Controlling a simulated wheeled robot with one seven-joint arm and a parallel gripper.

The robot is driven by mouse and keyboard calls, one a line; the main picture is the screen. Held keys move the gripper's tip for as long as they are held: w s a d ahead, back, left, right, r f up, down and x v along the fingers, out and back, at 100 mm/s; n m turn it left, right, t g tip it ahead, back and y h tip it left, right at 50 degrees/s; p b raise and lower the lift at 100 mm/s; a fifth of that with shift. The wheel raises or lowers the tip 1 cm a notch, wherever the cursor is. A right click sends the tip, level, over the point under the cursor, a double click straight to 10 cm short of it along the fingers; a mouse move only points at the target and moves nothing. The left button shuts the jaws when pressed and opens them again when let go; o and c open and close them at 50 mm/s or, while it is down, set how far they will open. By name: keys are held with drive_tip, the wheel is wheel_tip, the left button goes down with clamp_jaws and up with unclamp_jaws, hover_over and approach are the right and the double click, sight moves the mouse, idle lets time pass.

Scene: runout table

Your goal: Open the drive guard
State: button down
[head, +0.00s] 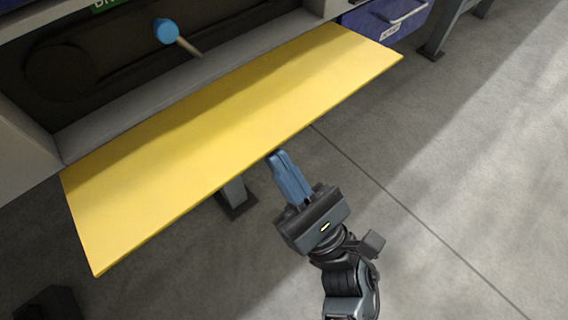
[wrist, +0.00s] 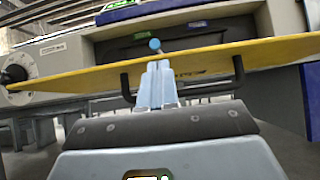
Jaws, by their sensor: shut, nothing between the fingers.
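The drive guard (head: 220,140) is a long yellow panel, hinged down and standing out nearly level from the machine's front in the head view. It also shows edge-on in the wrist view (wrist: 215,62), with a dark handle (wrist: 238,78) on its outer side. The cavity behind it (head: 110,65) is open to view. My gripper (head: 275,155) is shut and empty, its blue fingertips close to the panel's front edge. I cannot tell whether they touch it. In the wrist view the fingers (wrist: 157,68) point toward the panel's edge.
A blue-knobbed lever (head: 167,31) stands out inside the cavity. A blue drawer (head: 385,20) with a light handle is at the right of the machine. A table leg (head: 236,195) stands below the panel. The grey floor (head: 450,170) on the right is clear.

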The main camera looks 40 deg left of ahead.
drive_tip(key=r+h+p, duration=0.1)
drive_tip(key=r+p, duration=0.2)
drive_tip(key=r+h+p, duration=0.1)
drive_tip(key=r+p, duration=0.1)
drive_tip(key=p, duration=0.1)
drive_tip(key=shift+a+r, duration=0.2)
drive_tip(key=shift+r, duration=0.2)
drive_tip(key=shift+f, duration=0.15)
